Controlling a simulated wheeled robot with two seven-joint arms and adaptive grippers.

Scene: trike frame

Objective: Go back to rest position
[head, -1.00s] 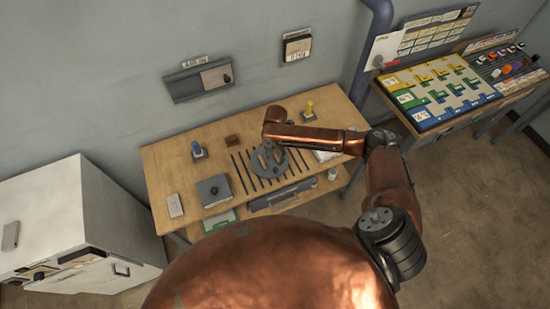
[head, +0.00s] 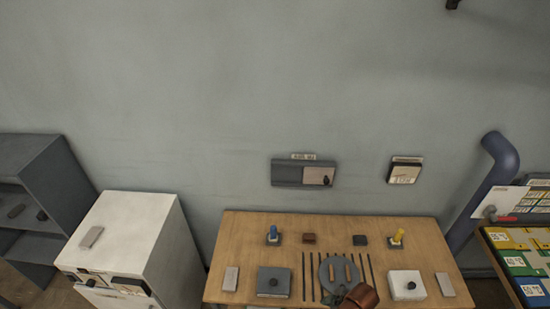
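Neither gripper shows in the head view. A copper-coloured part of one of my arms (head: 360,297) enters at the bottom edge and covers the lower right of a round grey plate (head: 328,272). The plate lies on the wooden table (head: 290,228), among several thin dark rods, with small brown pieces on it. Whether my grippers are open or shut is hidden.
The table also holds a grey box (head: 273,282), a white box (head: 407,285), a blue-topped piece (head: 273,234) and a yellow-topped piece (head: 397,237). A white cabinet (head: 125,235) stands left, grey shelves (head: 35,185) farther left, and a blue pipe (head: 488,185) right.

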